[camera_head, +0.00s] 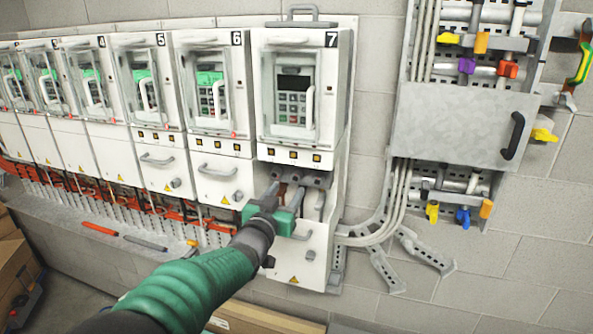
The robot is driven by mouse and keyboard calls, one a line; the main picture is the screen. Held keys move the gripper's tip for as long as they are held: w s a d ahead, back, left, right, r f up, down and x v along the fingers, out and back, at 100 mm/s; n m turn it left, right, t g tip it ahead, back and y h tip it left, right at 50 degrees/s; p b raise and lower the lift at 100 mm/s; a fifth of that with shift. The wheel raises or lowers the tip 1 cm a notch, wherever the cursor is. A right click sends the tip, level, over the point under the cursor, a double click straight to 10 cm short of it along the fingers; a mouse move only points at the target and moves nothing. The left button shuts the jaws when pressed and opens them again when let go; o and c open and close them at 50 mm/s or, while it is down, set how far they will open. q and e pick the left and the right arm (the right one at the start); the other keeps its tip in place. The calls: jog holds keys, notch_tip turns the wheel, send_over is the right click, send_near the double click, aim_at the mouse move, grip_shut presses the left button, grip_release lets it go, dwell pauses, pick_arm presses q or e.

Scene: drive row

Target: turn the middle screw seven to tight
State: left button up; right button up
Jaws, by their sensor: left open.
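Drive seven (334,70) is the white cabinet marked 7 at the right end of the row. Below its row of small yellow-marked squares, its lower section is open and shows a row of grey terminals (318,179). My left arm comes up from the bottom left. My left gripper (284,192) is open in front of this opening, its two grey fingers pointing up at the terminals. I cannot tell whether the fingers touch anything. The middle screw is too small or hidden by the gripper to make out. My right gripper is not in view.
Drive six (214,88) stands close on the left. A grey panel (460,125) with a black handle and coloured valve levers is on the right wall. Grey conduits (378,236) run beside drive seven. Tools (144,243) lie on a ledge at lower left, near cardboard boxes (14,262).

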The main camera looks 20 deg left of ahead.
aim_at(297, 177)
pick_arm(q)
jog(key=w+p, duration=0.2)
jog(key=w, duration=0.4)
jog(key=shift+d+r, duration=0.1)
jog(key=shift+w, duration=0.65)
grip_shut()
